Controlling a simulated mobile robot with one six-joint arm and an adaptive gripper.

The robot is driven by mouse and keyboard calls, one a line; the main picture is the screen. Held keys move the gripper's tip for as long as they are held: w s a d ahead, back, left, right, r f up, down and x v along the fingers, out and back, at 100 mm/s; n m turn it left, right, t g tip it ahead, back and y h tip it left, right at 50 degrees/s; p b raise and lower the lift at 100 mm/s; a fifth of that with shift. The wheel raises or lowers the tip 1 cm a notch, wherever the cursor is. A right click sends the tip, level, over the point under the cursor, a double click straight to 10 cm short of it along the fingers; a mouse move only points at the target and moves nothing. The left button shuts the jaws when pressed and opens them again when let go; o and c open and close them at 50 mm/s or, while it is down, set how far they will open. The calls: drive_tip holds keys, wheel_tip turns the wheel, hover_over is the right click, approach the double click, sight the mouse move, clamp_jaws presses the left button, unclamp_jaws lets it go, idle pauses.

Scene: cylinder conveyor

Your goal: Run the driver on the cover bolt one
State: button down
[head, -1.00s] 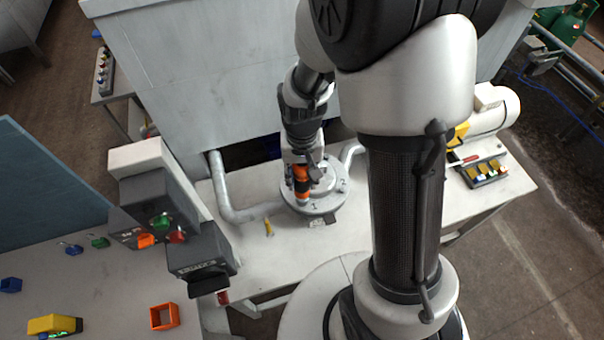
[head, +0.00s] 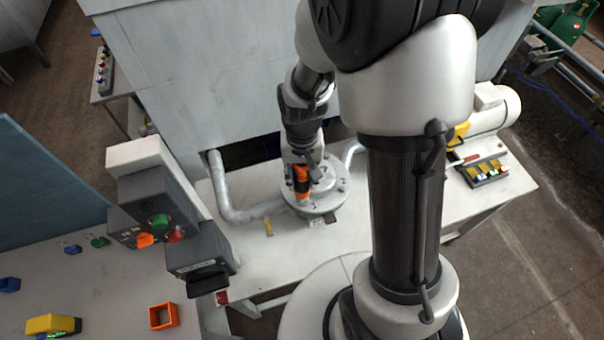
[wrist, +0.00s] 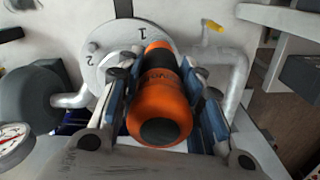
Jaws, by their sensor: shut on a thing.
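The orange and black driver (wrist: 160,100) is held between the two fingers of my gripper (wrist: 165,85), which is shut on it. In the head view the driver (head: 302,182) stands roughly upright over the front left part of the round grey cover (head: 330,203). In the wrist view the cover (wrist: 103,45) shows the marks 1 and 2, and the driver points toward the side marked 1. The driver's tip and bolt one are hidden, so I cannot tell whether they touch. My gripper (head: 302,165) is above the cover.
Grey pipes (head: 232,208) run beside the cover. A control box with buttons (head: 160,222) stands at the left. A tray with yellow parts (head: 482,171) and a motor (head: 492,112) are at the right.

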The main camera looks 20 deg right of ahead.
drive_tip(key=shift+f+b, duration=0.6)
drive_tip(key=shift+f, duration=0.05)
idle(1.5)
drive_tip(key=shift+r, duration=0.1)
idle(1.2)
drive_tip(key=shift+r+p, duration=1.3)
drive_tip(key=shift+r, duration=0.4)
